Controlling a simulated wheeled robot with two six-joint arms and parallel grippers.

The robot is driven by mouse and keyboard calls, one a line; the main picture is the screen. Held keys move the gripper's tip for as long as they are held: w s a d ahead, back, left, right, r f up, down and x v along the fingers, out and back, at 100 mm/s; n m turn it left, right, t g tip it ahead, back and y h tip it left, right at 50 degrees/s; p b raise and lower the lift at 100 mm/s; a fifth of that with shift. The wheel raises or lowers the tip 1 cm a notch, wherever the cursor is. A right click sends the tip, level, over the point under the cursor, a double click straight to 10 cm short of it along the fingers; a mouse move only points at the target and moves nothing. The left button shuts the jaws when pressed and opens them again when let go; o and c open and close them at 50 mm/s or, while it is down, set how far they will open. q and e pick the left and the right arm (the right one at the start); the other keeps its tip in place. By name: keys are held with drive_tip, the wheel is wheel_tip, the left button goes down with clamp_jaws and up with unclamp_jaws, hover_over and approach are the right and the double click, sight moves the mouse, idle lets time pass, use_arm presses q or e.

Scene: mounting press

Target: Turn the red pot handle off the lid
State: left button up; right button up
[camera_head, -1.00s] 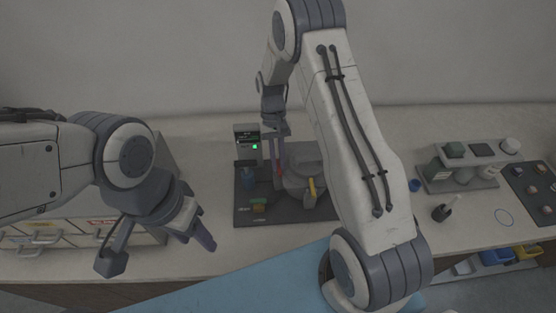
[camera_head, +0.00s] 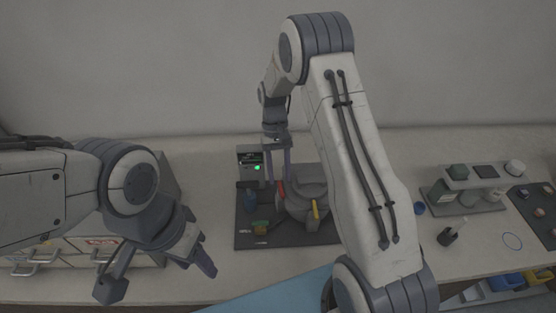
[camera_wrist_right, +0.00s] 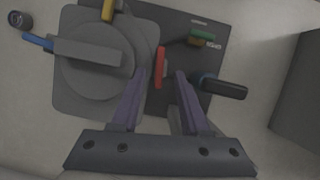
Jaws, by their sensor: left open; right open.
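The pot is a round grey drum (camera_head: 312,183) on a dark base plate, partly hidden behind my right arm in the head view. The red handle (camera_head: 281,188) is at the drum's left edge. In the right wrist view the red handle (camera_wrist_right: 160,68) lies by the rim of the round grey lid (camera_wrist_right: 85,78). My right gripper (camera_head: 277,181) points down there, open, its fingertips on either side of the red handle in the picture (camera_wrist_right: 160,73). I cannot tell whether they touch it. My left gripper (camera_head: 205,267) is open and empty, apart at the front left.
A yellow handle (camera_head: 316,210) and a blue one (camera_wrist_right: 38,42) are also at the pot. A rack (camera_head: 462,201) stands right. Drawers are left.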

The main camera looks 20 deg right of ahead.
drive_tip(key=b+v, duration=0.1)
drive_tip(key=v, duration=0.6)
drive_tip(key=shift+r, duration=0.3)
drive_tip(key=shift+w+a, duration=0.1)
drive_tip(key=s+a+r+n+t+b, duration=0.1)
drive_tip(key=s+a+r+n, duration=0.15)
drive_tip(key=s+a, duration=0.35)
drive_tip(key=s+a+r+n+t, duration=0.1)
drive_tip(key=s+a+r+n, duration=0.1)
drive_tip(key=s+a+r, duration=0.3)
drive_tip(key=s+a+n+t, duration=0.1)
drive_tip(key=s+n, duration=0.1)
drive_tip(key=s, duration=0.6)
drive_tip(key=s+a+f+n+t, duration=0.1)
drive_tip(key=s+a+n, duration=0.1)
drive_tip(key=s, duration=0.7)
drive_tip(key=shift+s+f, duration=0.2)
drive_tip(key=shift+f, duration=0.15)
drive_tip(key=shift+a, duration=0.2)
